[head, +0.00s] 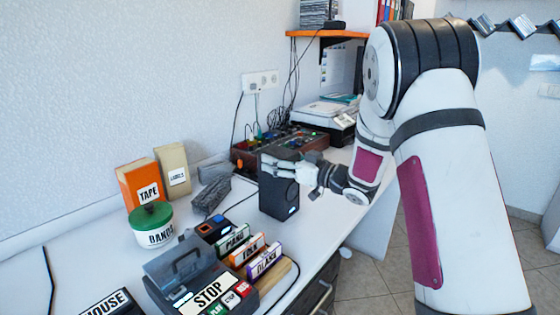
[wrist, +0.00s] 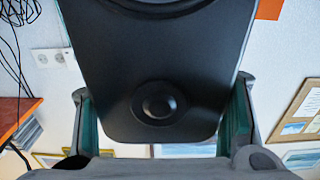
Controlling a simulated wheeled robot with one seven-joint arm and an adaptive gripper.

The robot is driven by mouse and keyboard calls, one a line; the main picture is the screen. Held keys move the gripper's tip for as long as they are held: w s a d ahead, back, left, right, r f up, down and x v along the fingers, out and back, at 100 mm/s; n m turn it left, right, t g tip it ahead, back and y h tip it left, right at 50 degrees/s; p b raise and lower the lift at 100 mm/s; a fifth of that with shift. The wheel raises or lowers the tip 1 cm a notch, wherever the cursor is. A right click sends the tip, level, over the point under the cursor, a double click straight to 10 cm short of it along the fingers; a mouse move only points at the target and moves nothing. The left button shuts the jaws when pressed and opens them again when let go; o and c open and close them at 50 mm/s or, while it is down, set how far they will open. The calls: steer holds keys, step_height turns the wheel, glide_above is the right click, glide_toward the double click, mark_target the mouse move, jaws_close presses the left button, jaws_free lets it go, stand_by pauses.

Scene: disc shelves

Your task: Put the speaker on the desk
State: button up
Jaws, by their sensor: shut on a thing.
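The speaker (head: 279,197) is a black upright box near the front edge of the white desk (head: 225,245). My gripper (head: 288,166) is shut on the speaker near its top, with the arm reaching in from the right. In the wrist view the speaker (wrist: 165,55) fills the middle, with a round driver on its face, between the two green-padded fingers (wrist: 162,112). I cannot tell whether its base touches the desk or hangs just above it.
A mixer (head: 255,150) and a printer-like device (head: 325,118) stand behind. A dark grey block (head: 211,194), a green-lidded tub (head: 152,225), boxes and a cassette player (head: 195,275) with labelled cases crowd the left. A narrow bare strip of desk lies between.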

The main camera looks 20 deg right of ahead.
steer(key=shift+f, duration=0.1)
steer(key=o, duration=2)
